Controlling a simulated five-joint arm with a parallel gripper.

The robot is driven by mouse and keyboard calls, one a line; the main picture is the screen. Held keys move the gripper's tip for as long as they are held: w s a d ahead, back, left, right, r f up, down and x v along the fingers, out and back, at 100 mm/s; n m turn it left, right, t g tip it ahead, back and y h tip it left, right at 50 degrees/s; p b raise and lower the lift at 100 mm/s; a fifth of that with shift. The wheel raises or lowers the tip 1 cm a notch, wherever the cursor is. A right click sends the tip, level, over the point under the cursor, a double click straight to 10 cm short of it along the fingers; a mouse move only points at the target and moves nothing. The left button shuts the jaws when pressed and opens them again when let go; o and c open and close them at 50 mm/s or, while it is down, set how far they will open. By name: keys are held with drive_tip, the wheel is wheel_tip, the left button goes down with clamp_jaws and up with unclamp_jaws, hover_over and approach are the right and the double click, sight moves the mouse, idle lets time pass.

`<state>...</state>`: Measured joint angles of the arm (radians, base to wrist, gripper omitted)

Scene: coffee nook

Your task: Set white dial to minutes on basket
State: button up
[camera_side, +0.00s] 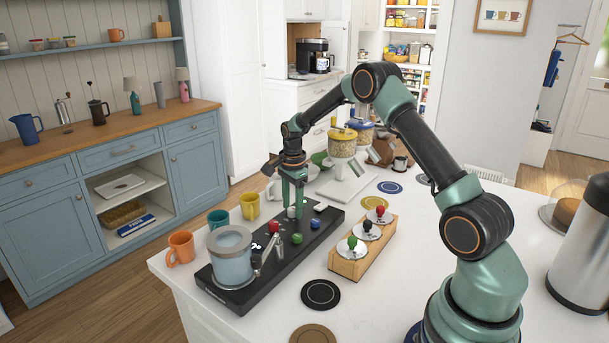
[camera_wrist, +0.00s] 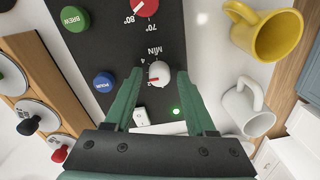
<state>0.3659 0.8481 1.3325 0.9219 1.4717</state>
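The white dial (camera_wrist: 159,74) sits on the black panel (camera_wrist: 110,40), with MIN and the digits 4 and 2 printed beside it. A small red mark shows on its lower left side, near the 2. My gripper (camera_wrist: 161,68) is open, its green fingers on either side of the dial with gaps visible. In the side view my gripper (camera_side: 293,207) points down onto the panel (camera_side: 250,283) and partly hides the white dial (camera_side: 291,212). A wooden stand (camera_side: 346,266) holds several small metal pieces with coloured knobs. I cannot read any minutes on a basket.
On the panel are a red dial (camera_wrist: 145,5), a green BREW button (camera_wrist: 75,18), a blue button (camera_wrist: 104,80), a white switch (camera_wrist: 141,117) and a lit green lamp (camera_wrist: 176,111). A yellow mug (camera_wrist: 280,37) and white mug (camera_wrist: 248,108) stand close beside it. A glass pot (camera_side: 232,262) stands at the panel's front.

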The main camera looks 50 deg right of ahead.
sight(293, 209)
drive_tip(key=shift+a, duration=0.1)
wheel_tip(293, 209, up, 12)
drive_tip(key=shift+s, duration=0.25)
idle(0.5)
drive_tip(key=shift+a, duration=0.1)
drive_tip(key=s+a+r+n+t, duration=0.3)
drive_tip(key=s+a+r+n, duration=0.5)
drive_tip(key=a+r+n, duration=0.25)
drive_tip(key=s+a+f+n+t, duration=0.2)
drive_tip(key=s+a+n, duration=0.5)
drive_tip(key=s+n, duration=0.3)
drive_tip(key=shift+s+a+f, duration=0.25)
drive_tip(key=shift+s+a, duration=0.1)
drive_tip(key=shift+s, duration=0.4)
